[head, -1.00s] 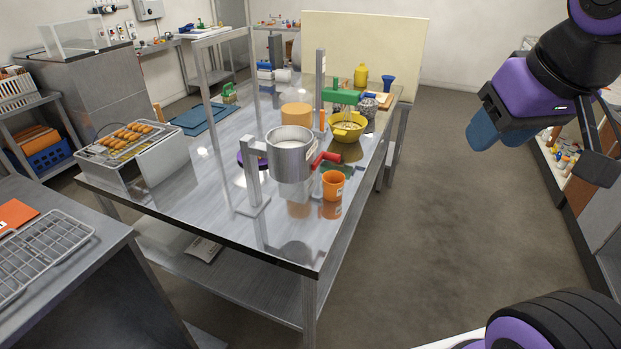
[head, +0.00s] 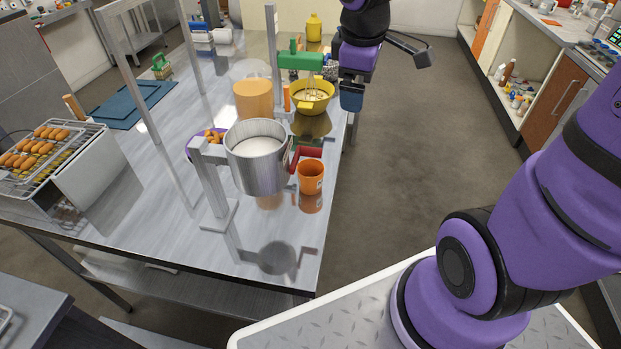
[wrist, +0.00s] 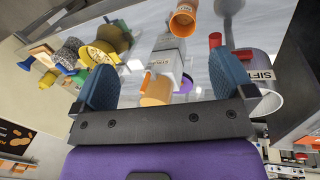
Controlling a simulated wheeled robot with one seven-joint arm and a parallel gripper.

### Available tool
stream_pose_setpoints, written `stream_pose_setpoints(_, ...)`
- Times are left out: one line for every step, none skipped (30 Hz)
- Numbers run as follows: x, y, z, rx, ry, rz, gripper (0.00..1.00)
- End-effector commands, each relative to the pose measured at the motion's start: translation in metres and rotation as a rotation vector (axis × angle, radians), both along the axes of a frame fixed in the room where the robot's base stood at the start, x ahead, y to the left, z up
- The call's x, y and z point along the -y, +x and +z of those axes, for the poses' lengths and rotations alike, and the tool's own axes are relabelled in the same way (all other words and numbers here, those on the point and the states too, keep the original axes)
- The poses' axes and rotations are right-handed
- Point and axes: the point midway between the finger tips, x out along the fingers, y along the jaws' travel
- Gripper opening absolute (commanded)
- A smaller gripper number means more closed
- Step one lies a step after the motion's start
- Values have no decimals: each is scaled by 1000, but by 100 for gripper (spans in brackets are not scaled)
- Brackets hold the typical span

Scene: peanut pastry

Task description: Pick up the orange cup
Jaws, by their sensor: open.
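The orange cup (head: 311,177) stands upright on the steel table, just right of the metal sifter and its red handle. It also shows in the wrist view (wrist: 183,20) at the top, beyond my fingertips and apart from them. My gripper (head: 352,98) hangs at the table's right edge, behind the cup and beside the yellow bowl. In the wrist view its two blue fingers (wrist: 160,85) are spread wide with nothing held between them.
The sifter (head: 257,160) on its stand is close to the cup's left. The yellow bowl (head: 312,103) with a whisk and the green mixer (head: 300,61) stand behind. An orange container (head: 252,99) is farther left. The table's front right corner is clear.

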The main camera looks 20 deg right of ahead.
Motion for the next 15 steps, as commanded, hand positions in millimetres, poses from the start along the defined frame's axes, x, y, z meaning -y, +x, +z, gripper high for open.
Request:
stream_pose_setpoints(0,10,-16,-39,-4,61,100)
stream_pose_setpoints(-1,15,-23,-55,-6,101,100)
stream_pose_setpoints(-2,22,-34,-78,-6,155,100)
stream_pose_setpoints(-3,27,-42,-93,-6,196,100)
stream_pose_setpoints(-4,32,-50,-109,-4,238,100)
stream_pose_setpoints(-6,38,-61,-129,2,292,100)
stream_pose_setpoints(-7,42,-69,-143,7,333,100)
stream_pose_setpoints(-9,47,-77,-155,13,374,100)
stream_pose_setpoints(-11,52,-88,-170,24,428,100)
stream_pose_setpoints(-13,56,-97,-181,33,471,100)
stream_pose_setpoints(-14,59,-105,-190,43,511,100)
stream_pose_setpoints(-17,63,-116,-202,58,566,100)
stream_pose_setpoints(-19,67,-124,-207,70,605,100)
stream_pose_setpoints(-22,70,-132,-212,82,644,100)
stream_pose_setpoints(-24,73,-141,-217,99,693,100)
